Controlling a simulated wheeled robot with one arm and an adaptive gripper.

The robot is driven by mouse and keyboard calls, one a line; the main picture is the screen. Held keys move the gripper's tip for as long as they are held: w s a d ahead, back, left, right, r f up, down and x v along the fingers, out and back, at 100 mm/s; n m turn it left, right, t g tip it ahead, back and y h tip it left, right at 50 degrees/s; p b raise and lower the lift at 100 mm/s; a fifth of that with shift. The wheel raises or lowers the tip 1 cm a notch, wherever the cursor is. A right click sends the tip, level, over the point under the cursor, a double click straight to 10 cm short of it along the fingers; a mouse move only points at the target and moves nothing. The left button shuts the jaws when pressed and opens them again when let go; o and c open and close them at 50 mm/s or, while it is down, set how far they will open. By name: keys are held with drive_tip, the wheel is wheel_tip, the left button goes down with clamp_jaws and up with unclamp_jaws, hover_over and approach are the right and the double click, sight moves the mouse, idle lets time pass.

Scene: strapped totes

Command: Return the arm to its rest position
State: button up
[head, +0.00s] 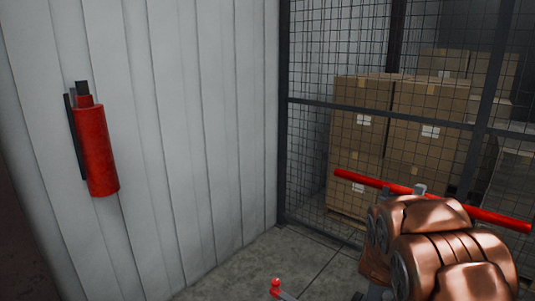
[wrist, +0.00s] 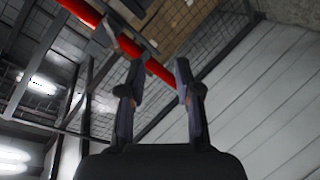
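My gripper (wrist: 157,80) shows in the wrist view with its two dark fingers apart and nothing seen held between them. Beyond the fingers, a red bar (wrist: 128,45) runs down from the upper left and passes behind them; I cannot tell how far away it is. In the head view, my copper-coloured arm fills the lower right, folded close, and the gripper's fingertips cannot be made out there. The red bar (head: 480,214) also shows there, running behind the top of my arm. No strapped tote is clearly visible.
A red fire extinguisher (head: 98,148) hangs on the pale panelled wall (head: 200,120) at the left. A dark mesh fence (head: 310,120) stands at the right, with stacked cardboard boxes (head: 400,115) behind it. A small red knob (head: 276,283) shows at the bottom. The floor by the wall looks clear.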

drive_tip(key=s+a+m+g+y, duration=0.1)
drive_tip(key=s+a+g+y, duration=0.55)
drive_tip(key=s+a, duration=1.1)
drive_tip(key=s+a+r+m+g, duration=0.1)
drive_tip(key=s+g, duration=0.2)
drive_tip(key=s, duration=1.2)
drive_tip(key=s+a+r+m+g, duration=0.1)
drive_tip(key=s+g, duration=0.3)
drive_tip(key=s, duration=1.2)
drive_tip(key=shift+s+a+r+y, duration=0.2)
drive_tip(key=shift+a+y, duration=0.1)
drive_tip(key=shift+y, duration=0.15)
drive_tip(key=shift+o, duration=0.2)
drive_tip(key=shift+g, duration=0.25)
